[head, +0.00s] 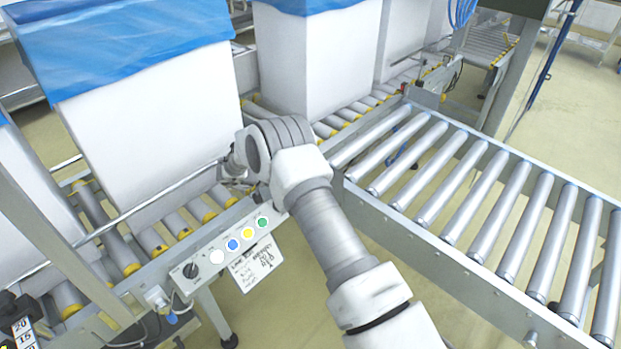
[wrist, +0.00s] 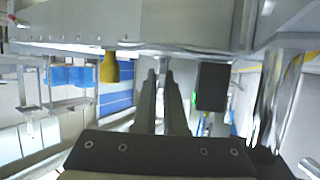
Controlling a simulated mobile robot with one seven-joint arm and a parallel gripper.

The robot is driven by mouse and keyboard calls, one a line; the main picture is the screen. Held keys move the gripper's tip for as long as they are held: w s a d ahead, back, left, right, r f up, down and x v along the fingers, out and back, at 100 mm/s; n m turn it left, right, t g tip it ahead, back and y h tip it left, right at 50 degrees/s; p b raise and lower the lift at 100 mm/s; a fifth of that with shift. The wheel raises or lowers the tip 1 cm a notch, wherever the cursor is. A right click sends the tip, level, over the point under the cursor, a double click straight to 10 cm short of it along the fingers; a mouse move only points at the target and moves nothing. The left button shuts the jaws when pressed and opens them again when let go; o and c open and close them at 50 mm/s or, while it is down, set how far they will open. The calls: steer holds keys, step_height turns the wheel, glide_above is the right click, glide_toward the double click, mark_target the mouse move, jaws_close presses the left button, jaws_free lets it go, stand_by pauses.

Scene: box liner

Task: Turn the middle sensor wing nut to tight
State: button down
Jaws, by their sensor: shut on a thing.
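My gripper (wrist: 158,82) shows in the wrist view with its two dark fingers close together, pointing up at the underside of a grey metal rail (wrist: 130,49). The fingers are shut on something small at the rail. I take it for the middle sensor wing nut, but the fingertips hide its shape and its angle. A black box (wrist: 212,87), perhaps a sensor, hangs just right of the fingers, apart from them. In the head view my gripper (head: 234,172) is at the conveyor's side rail, mostly hidden behind my own wrist.
A control panel with a black knob (head: 190,270) and coloured buttons (head: 247,233) is on the rail near my arm. A handwritten sign (head: 257,265) hangs below. White boxes with blue liners (head: 125,45) stand on rollers behind. A yellow part (wrist: 109,68) hangs left of my fingers.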

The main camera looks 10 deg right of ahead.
steer(key=c, duration=1)
jaws_free()
steer(key=p+v, duration=0.2)
steer(key=v, duration=1)
steer(key=shift+s, duration=0.1)
